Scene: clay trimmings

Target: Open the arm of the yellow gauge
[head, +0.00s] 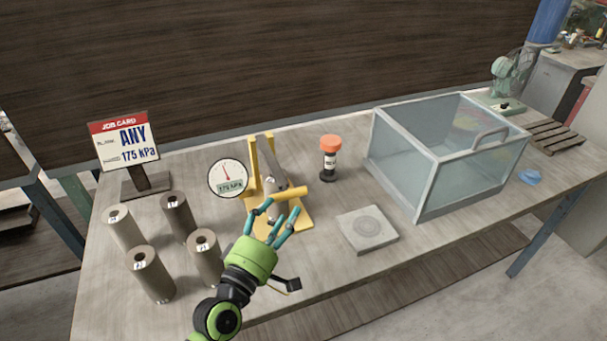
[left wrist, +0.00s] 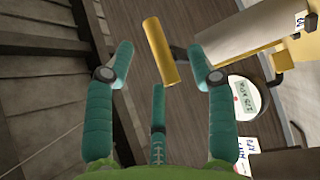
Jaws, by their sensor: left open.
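The yellow gauge (head: 257,165) stands on the table left of centre, with a round white dial (head: 227,178) marked 175 kPa on its left. Its grey metal arm (head: 272,172) slopes down toward the front and ends in a yellow bar handle (head: 291,193). My left gripper (head: 281,208), green with teal fingers, is open at this handle. In the left wrist view the yellow handle (left wrist: 158,50) lies between the spread fingers (left wrist: 161,62), with visible gaps on both sides. A metal cylinder (head: 271,212) on the gauge's base is partly hidden behind my fingers. My right gripper is not in view.
Several labelled cylinders (head: 151,272) stand at the left, in front of a job card (head: 125,142). A clear-walled box (head: 403,168) stands farther right.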

